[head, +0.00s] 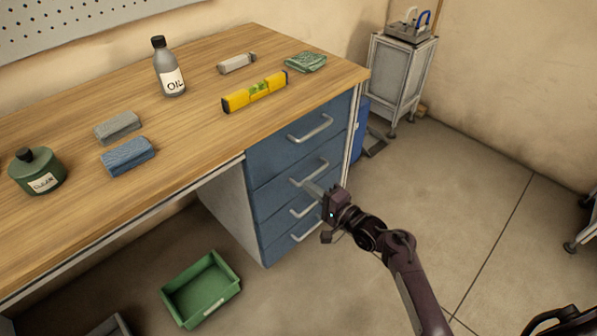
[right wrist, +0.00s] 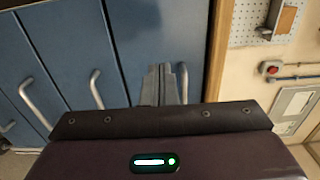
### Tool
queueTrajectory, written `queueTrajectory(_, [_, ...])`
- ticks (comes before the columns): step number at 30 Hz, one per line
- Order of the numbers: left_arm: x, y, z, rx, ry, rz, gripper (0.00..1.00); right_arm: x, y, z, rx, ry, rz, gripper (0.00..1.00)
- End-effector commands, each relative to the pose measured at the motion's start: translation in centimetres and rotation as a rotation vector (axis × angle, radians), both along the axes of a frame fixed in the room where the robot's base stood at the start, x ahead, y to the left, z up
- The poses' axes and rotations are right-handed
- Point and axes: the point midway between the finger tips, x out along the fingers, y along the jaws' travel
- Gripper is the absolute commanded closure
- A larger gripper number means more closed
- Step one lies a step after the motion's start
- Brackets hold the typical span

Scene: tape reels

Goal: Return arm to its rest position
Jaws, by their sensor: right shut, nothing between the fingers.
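My right gripper (head: 312,188) is in front of the blue drawer unit (head: 258,163) under the workbench. Its fingers are together and hold nothing. In the right wrist view the closed fingers (right wrist: 164,84) point toward the blue drawer fronts (right wrist: 137,30). In the head view the fingertips overlap the area of a middle drawer handle (head: 310,172); I cannot tell whether they touch it. All the drawers look shut. My right arm (head: 408,268) reaches in from the lower right. My left gripper is not in view.
The wooden bench top (head: 200,130) holds an oil bottle (head: 172,82), a yellow level (head: 255,92), a green cloth (head: 306,62) and other items. A green crate (head: 203,290) sits on the floor below. A metal cabinet (head: 401,82) stands behind. The floor at right is mostly clear.

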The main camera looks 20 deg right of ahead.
Motion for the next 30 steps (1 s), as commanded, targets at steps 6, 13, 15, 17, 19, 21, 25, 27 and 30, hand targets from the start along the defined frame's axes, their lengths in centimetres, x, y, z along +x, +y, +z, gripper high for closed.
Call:
queueTrajectory(6, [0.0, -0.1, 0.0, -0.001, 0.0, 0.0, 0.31, -0.3, -0.1, 0.0, 0.0, 0.001, 0.001, 1.0])
queueTrajectory(13, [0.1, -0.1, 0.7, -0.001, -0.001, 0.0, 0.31, -2.4, 0.3, -6.5, -0.167, 0.086, -0.02, 1.0])
queueTrajectory(15, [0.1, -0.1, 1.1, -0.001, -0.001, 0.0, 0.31, -4.4, 0.5, -10.8, -0.29, 0.143, -0.018, 1.0])
queueTrajectory(17, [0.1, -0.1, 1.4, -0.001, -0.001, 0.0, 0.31, -6.7, 0.6, -14.9, -0.412, 0.198, -0.004, 1.0])
queueTrajectory(19, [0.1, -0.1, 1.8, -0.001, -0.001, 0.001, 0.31, -9.9, 0.6, -19.3, -0.554, 0.261, 0.03, 1.0])
queueTrajectory(21, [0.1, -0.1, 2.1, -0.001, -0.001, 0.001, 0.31, -13.5, 0.6, -23.4, -0.692, 0.32, 0.08, 1.0])
queueTrajectory(25, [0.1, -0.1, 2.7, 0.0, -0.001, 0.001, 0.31, -21.2, 0.1, -29.8, -0.938, 0.421, 0.213, 1.0])
queueTrajectory(27, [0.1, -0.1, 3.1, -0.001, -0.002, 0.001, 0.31, -25.8, -0.3, -32.7, -1.062, 0.471, 0.305, 1.0])
queueTrajectory(30, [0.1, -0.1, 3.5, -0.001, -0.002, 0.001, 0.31, -32.6, -1.2, -35.9, -1.226, 0.529, 0.459, 1.0])
